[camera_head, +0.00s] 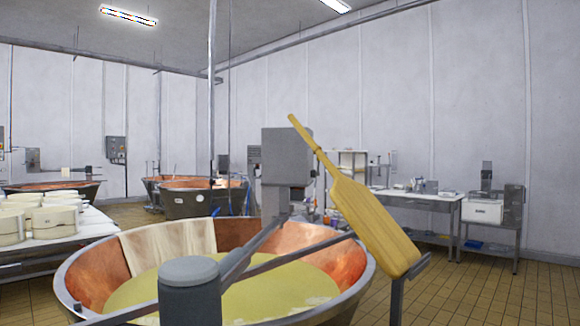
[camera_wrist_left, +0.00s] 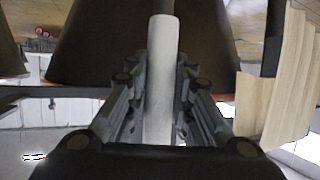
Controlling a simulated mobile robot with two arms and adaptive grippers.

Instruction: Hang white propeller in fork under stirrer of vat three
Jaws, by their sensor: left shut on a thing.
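In the left wrist view my left gripper (camera_wrist_left: 160,84) is shut on a pale, smooth, bar-like part, which I take to be the white propeller (camera_wrist_left: 161,50). The rest of that thing is hidden or out of frame. A large copper vat (camera_head: 98,268) with yellowish liquid fills the front of the head view. A grey box-shaped stirrer unit (camera_head: 287,157) rises behind its far rim. I cannot make out a fork under it, nor which vat is number three. Neither gripper shows clearly in the head view, and my right gripper is not in view.
A wooden paddle (camera_head: 368,222) leans tilted at the vat's right side. More vats (camera_head: 194,203) stand behind. A white table (camera_head: 84,234) with round moulds is at left, and a steel table (camera_head: 420,200) is by the back wall. Tiled floor (camera_head: 478,290) is clear at right.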

